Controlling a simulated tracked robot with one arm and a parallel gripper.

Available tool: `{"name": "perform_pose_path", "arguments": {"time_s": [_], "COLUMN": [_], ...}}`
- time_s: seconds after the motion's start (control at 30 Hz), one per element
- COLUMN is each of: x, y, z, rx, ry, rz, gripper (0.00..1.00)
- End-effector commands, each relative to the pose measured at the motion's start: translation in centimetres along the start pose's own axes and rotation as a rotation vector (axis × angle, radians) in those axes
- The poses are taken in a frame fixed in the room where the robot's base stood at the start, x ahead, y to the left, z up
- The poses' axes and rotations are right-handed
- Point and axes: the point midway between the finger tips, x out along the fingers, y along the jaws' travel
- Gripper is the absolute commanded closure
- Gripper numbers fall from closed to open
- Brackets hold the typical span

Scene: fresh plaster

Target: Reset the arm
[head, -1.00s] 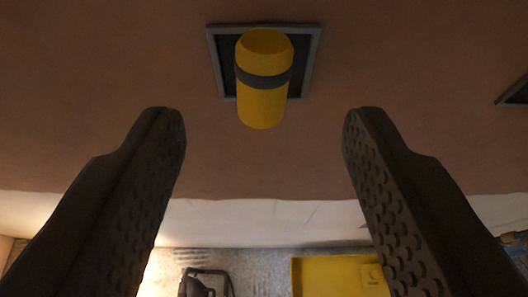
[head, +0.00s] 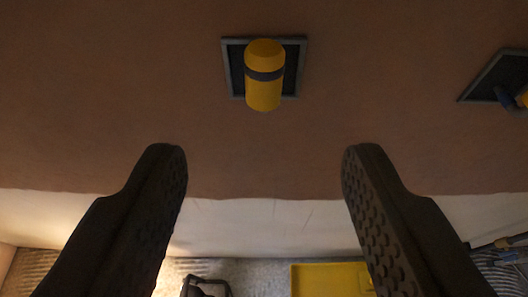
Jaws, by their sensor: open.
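My gripper (head: 264,165) is open and empty, its two dark textured fingers wide apart at the lower left and lower right. A yellow cylinder with a dark grey band (head: 264,95) sits at a grey square frame (head: 231,70) on the brown wall surface. It lies beyond the fingertips, roughly centred between them and higher in the picture, not touched by either finger.
A second grey frame (head: 485,88) is at the right edge, with a blue and yellow item partly cut off. A pale band (head: 260,225) crosses below the brown surface. A yellow tray (head: 325,282) and a black handled object (head: 207,286) lie at the bottom.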

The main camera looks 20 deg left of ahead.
Motion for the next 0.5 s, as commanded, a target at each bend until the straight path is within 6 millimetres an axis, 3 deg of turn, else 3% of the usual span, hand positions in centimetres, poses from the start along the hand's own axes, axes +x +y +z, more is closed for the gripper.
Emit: {"name": "perform_pose_path", "arguments": {"time_s": [0.13, 0.27, 0.4, 0.5], "x": [-0.2, -1.5, -5.6, -9.7], "y": [0.9, 3.6, 5.6, 4.5], "z": [-0.6, -3.3, -9.5, -14.1], "rx": [-0.011, -0.035, -0.028, 0.008], "ry": [-0.003, -0.009, 0.013, 0.05], "rz": [0.032, 0.153, 0.317, 0.381], "gripper": [0.5, 0.5, 0.5, 0.5]}}
